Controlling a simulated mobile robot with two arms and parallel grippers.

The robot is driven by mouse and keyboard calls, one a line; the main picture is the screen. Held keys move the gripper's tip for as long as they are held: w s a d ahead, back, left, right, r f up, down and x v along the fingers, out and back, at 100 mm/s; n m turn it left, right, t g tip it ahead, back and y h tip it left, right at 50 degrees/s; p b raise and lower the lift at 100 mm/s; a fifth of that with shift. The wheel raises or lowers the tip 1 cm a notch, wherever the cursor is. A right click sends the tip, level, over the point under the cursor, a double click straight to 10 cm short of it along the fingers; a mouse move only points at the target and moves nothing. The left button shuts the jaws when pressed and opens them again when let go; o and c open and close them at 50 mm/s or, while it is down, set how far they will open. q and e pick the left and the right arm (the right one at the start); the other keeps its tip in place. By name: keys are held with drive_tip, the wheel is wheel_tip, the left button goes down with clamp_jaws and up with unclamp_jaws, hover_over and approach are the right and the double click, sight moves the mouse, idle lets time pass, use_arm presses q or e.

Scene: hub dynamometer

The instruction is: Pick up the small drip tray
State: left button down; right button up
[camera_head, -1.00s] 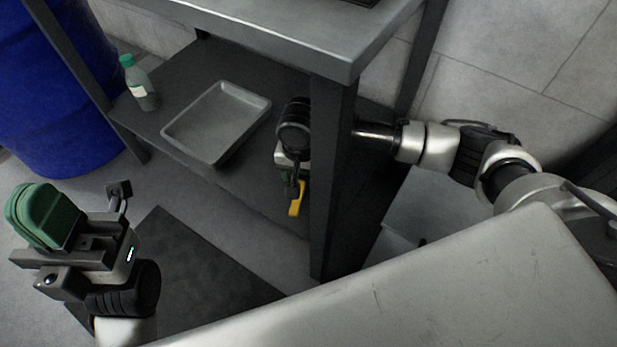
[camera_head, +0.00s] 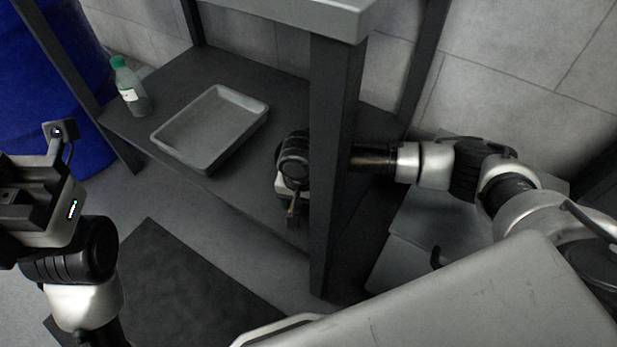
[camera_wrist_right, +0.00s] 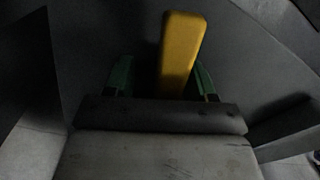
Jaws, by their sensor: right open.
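A shallow grey rectangular tray (camera_head: 212,128) with a raised rim lies empty on the dark lower shelf in the head view. My right gripper (camera_head: 292,212) points down at the shelf's front edge, right of the tray and apart from it, beside the table leg. In the right wrist view its green fingers (camera_wrist_right: 162,78) are spread, with a yellow bar (camera_wrist_right: 181,50) between them. I cannot tell whether the bar touches a finger. My left gripper's body (camera_head: 35,200) is at the left edge; its fingertips are out of frame.
A bottle with a green cap (camera_head: 131,88) stands left of the tray on the shelf (camera_head: 170,75). A dark table leg (camera_head: 333,170) stands between my right gripper and forearm. A blue drum (camera_head: 45,80) is at far left. A dark mat (camera_head: 170,280) lies on the floor.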

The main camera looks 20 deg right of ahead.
clamp_jaws()
idle(0.3)
drive_tip(key=shift+r, duration=0.15)
